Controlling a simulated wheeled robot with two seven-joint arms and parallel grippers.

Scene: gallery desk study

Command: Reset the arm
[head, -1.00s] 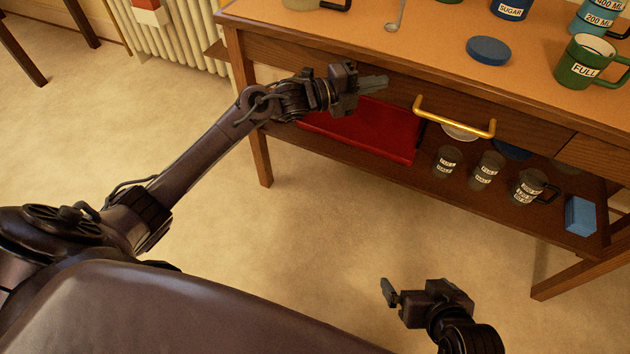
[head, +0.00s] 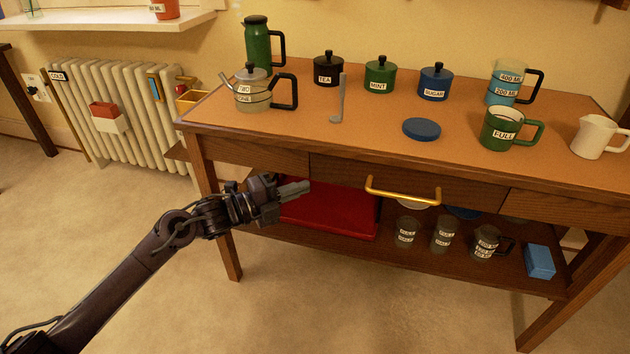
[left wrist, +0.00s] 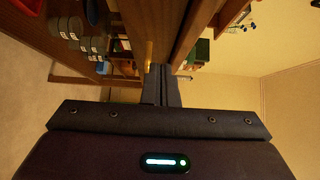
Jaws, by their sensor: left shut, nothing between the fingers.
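My left gripper (head: 290,189) is shut and empty in the head view. It is in front of the desk's left part, left of the brass drawer handle (head: 403,196). Its closed fingers also show in the left wrist view (left wrist: 160,80), pointing toward the desk front, with the brass handle (left wrist: 149,54) just beyond on the left. The wooden drawer (head: 335,168) looks closed. My right gripper is outside the head view now.
The desk top (head: 290,118) holds a teapot (head: 252,92), a green flask (head: 257,45), lidded jars, a spoon (head: 339,100), a blue lid (head: 421,129) and mugs. The lower shelf holds a red tray (head: 325,215), several glasses and a blue box (head: 539,261). Open floor lies in front.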

